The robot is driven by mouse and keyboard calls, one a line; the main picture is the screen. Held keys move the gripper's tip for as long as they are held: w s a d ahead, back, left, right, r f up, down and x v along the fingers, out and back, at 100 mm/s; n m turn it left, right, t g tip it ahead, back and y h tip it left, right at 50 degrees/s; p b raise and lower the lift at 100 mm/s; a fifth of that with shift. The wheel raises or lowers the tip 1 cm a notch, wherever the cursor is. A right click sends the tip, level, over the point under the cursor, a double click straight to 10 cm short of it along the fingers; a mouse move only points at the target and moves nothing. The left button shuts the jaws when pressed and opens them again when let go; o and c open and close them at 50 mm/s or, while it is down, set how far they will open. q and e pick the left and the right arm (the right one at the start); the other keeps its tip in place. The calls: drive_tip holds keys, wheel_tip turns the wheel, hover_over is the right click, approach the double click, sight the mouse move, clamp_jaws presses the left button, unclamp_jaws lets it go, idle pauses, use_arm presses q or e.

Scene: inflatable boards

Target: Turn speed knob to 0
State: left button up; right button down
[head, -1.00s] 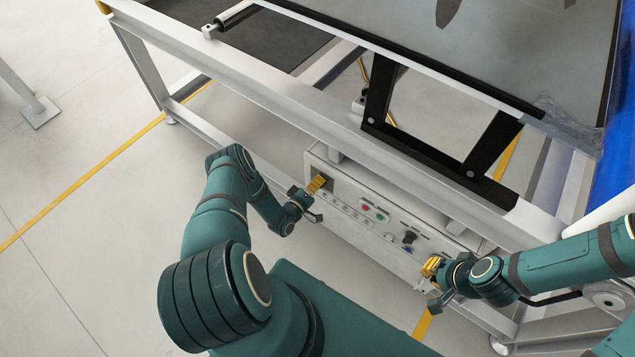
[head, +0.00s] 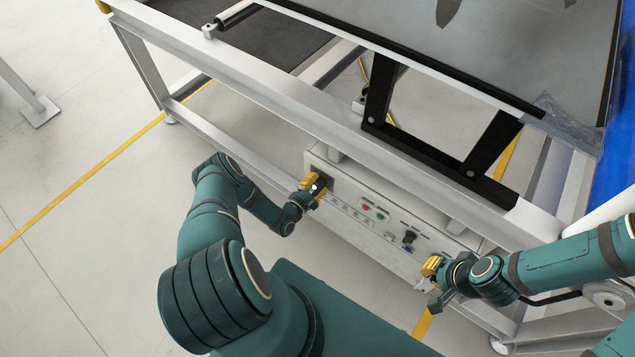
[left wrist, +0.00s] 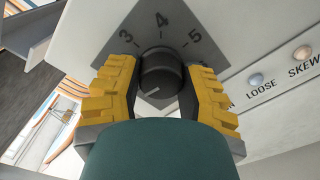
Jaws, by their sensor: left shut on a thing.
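The speed knob (left wrist: 161,76) is a dark round knob on a grey dial plate (left wrist: 161,33) marked with numbers. In the left wrist view 3, 4 and 5 are readable around it; the other marks are hidden by the fingers. My left gripper (head: 313,187) is at the left end of the control panel (head: 345,205). In the left wrist view its yellow fingers (left wrist: 158,88) are closed around the knob, one on each side. My right gripper (head: 431,268) is near the right part of the panel; its finger gap is too small to judge.
Red (head: 366,207) and green buttons and a black knob (head: 409,238) sit on the panel to the right of my left gripper. The left wrist view shows round buttons labelled LOOSE (left wrist: 256,79) and SKEW. A white frame beam (head: 270,90) runs above the panel.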

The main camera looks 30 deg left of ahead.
use_arm(q)
drive_tip(key=n, duration=0.5)
drive_tip(key=shift+w+n, duration=0.1)
drive_tip(key=shift+n, duration=0.3)
drive_tip(key=n, duration=0.4)
drive_tip(key=shift+d+n, duration=0.15)
drive_tip(key=shift+n, duration=0.25)
drive_tip(key=o, duration=1.2)
drive_tip(key=shift+o, duration=0.2)
drive_tip(key=s, duration=1.2)
drive_tip(key=shift+a, duration=0.45)
